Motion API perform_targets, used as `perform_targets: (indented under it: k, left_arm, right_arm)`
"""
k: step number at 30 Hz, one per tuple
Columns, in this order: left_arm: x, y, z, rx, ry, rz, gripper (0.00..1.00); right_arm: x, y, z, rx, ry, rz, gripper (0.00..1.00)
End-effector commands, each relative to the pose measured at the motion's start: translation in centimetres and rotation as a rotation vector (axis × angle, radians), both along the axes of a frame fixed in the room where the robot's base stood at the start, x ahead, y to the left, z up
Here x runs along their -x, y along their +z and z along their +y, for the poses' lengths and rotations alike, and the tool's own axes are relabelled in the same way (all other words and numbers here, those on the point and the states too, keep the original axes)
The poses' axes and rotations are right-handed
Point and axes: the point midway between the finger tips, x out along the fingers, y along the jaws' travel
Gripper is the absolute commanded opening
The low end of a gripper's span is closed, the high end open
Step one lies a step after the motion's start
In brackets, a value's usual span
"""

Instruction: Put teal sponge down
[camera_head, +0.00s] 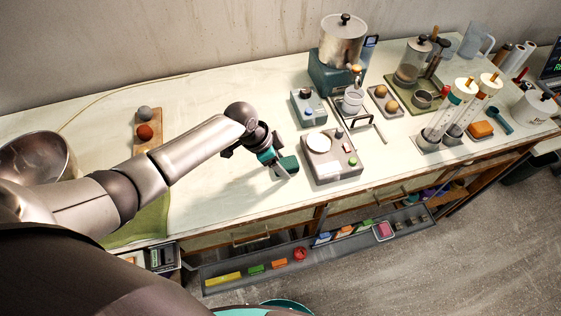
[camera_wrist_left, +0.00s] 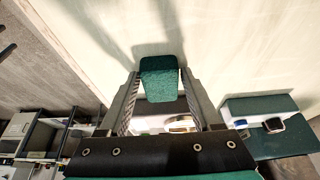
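The teal sponge (camera_head: 287,165) is at my left gripper (camera_head: 279,166), over the front middle of the pale bench (camera_head: 215,205) in the head view. In the left wrist view the sponge (camera_wrist_left: 162,80) sits between the two fingertips of the left gripper (camera_wrist_left: 162,88), with a finger close against each side. The gripper looks shut on it. The sponge is close to the bench top, with shadow beside it; I cannot tell whether it touches the surface. My right gripper is not in view.
A grey device with a round white plate (camera_head: 332,157) stands just right of the sponge. A teal box with knobs (camera_head: 308,108) is behind it. A wooden board with two balls (camera_head: 147,130) and a metal bowl (camera_head: 40,160) are left. Bare bench lies left of the sponge.

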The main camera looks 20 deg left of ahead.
Motion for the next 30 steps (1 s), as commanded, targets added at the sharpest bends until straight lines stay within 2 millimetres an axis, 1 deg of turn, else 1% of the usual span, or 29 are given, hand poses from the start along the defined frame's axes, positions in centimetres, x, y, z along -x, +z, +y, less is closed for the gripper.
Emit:
perform_targets:
  k: [1,4,11,16,20,30]
  left_arm:
    - [0.0,0.0,0.0,0.0,0.0,0.0,0.72]
    - [0.0,0.0,0.0,0.0,0.0,0.0,0.83]
    - [0.0,0.1,0.0,0.0,0.0,0.0,0.83]
    - [0.1,1.0,0.2,0.0,0.001,-0.002,0.83]
    - [0.4,2.7,0.9,-0.002,0.0,-0.003,0.83]
    - [1.9,8.6,2.9,-0.002,0.0,-0.001,0.83]
  right_arm:
    - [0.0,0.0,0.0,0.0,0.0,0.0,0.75]
    - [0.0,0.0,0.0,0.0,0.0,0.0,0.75]
    - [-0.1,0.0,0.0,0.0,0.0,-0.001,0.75]
    - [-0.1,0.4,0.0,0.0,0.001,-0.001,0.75]
    - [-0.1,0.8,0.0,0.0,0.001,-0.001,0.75]
    - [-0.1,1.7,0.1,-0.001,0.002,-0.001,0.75]
